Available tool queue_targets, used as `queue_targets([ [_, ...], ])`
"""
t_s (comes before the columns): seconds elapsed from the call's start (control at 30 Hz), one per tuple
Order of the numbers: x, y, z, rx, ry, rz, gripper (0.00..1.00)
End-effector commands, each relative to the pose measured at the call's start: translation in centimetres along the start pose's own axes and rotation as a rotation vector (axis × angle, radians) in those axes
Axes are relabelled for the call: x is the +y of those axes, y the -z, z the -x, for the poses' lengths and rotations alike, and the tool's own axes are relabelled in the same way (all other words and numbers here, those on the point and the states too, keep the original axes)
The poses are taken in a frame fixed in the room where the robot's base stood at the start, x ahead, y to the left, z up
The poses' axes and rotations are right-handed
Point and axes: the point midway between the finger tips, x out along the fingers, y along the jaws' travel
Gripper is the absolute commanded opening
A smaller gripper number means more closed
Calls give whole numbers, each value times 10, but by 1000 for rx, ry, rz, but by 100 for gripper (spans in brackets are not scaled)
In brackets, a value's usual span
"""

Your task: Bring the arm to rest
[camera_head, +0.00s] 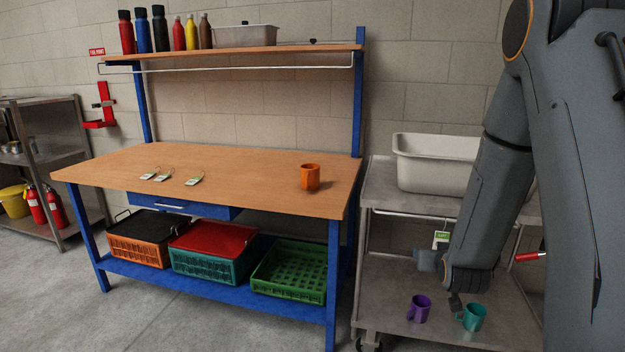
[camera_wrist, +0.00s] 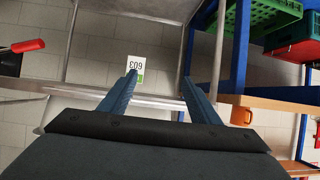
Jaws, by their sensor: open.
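My arm (camera_head: 500,170) hangs down on the right of the head view, in front of a steel cart. Its lower end is low beside the cart, by the purple mug (camera_head: 419,308) and the teal mug (camera_head: 472,317) on the lower shelf. The fingers are hard to make out there. In the wrist view my gripper (camera_wrist: 159,82) is open, with two blue-grey fingers apart and nothing between them. That view appears upside down. A white and green tag marked 603 (camera_wrist: 136,68) shows beyond the fingers; whether anything touches the arm I cannot tell.
A workbench (camera_head: 240,170) stands at left with an orange mug (camera_head: 310,177) and several tags on top. Crates, including a green crate (camera_head: 290,270), sit below. A pale tub (camera_head: 436,164) stands on the cart's top. Floor at front left is clear.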

Motion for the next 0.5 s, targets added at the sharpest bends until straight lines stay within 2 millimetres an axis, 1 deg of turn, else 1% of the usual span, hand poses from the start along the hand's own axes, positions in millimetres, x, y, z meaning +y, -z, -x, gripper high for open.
queue_targets([
  [0.03,-12,4,19,-68,15,10,57],
  [0.07,-18,1,29,-115,22,15,57],
  [0.17,-36,-11,67,-272,44,34,57],
  [0.2,-44,-16,84,-334,53,42,57],
  [0.27,-52,-24,112,-427,64,56,57],
  [0.3,-58,-29,132,-490,72,65,57],
  [0.37,-65,-37,164,-584,82,81,57],
  [0.4,-69,-42,186,-646,88,93,57],
  [0.47,-74,-49,220,-736,98,109,57],
  [0.5,-77,-54,242,-792,103,120,57],
])
